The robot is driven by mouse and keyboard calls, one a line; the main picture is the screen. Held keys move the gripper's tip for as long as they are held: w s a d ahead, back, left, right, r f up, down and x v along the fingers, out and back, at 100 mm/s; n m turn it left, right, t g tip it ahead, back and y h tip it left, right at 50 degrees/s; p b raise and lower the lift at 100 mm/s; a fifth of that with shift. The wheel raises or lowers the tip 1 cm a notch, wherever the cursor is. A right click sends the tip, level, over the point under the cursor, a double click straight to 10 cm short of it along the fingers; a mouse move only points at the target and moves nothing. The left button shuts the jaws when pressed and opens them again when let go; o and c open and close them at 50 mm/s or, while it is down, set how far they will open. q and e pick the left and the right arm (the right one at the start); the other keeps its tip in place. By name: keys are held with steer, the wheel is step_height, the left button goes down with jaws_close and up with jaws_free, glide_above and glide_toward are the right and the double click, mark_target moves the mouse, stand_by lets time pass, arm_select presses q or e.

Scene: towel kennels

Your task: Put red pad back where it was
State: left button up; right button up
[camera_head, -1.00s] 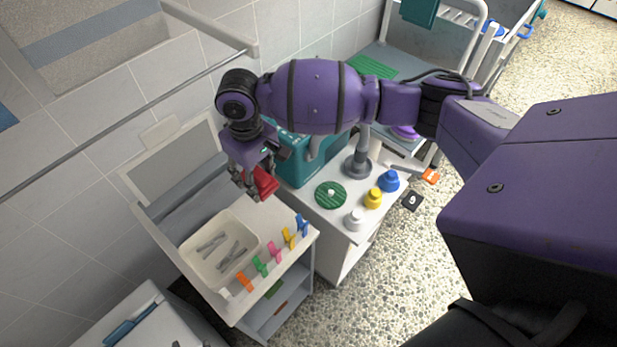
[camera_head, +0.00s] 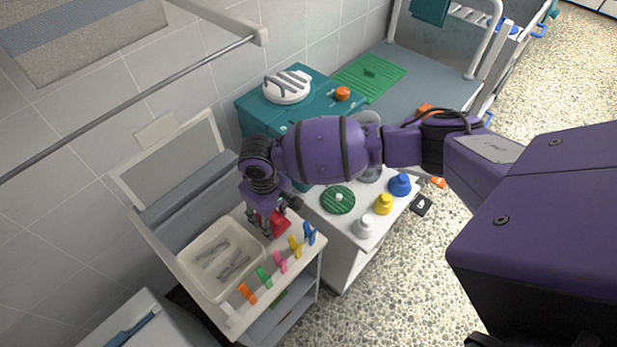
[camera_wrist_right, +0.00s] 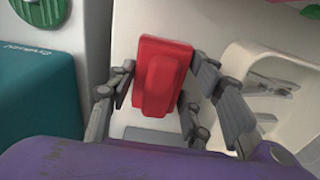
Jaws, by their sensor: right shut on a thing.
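The red pad (camera_head: 279,224) is a small red block with a raised ridge. It also shows in the right wrist view (camera_wrist_right: 161,76), between the fingers of my right gripper (camera_wrist_right: 155,98). My right gripper (camera_head: 268,230) is shut on the pad at the back right of the white cart top (camera_head: 262,292), beside the cream tray. From these views I cannot tell whether the pad touches the cart top. The gripper hides part of the pad in the head view. My left gripper is not in view.
The cream tray (camera_head: 190,262) with grey clips is left of the gripper. Several coloured pegs, including a yellow one (camera_head: 296,246), line the cart's front edge. A teal machine (camera_head: 250,104) stands behind right. A green disc (camera_head: 338,200) lies on the neighbouring white cabinet.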

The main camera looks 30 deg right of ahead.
steer(key=shift+w, duration=0.15)
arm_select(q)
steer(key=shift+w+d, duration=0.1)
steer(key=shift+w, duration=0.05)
arm_select(e)
steer(key=o, duration=1)
steer(key=shift+f, duration=0.1)
step_height(320, 180, up, 11)
steer(key=shift+r+p, duration=0.15)
steer(key=shift+p, duration=0.55)
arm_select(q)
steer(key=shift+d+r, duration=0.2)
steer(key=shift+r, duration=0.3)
arm_select(e)
steer(key=shift+r, duration=0.5)
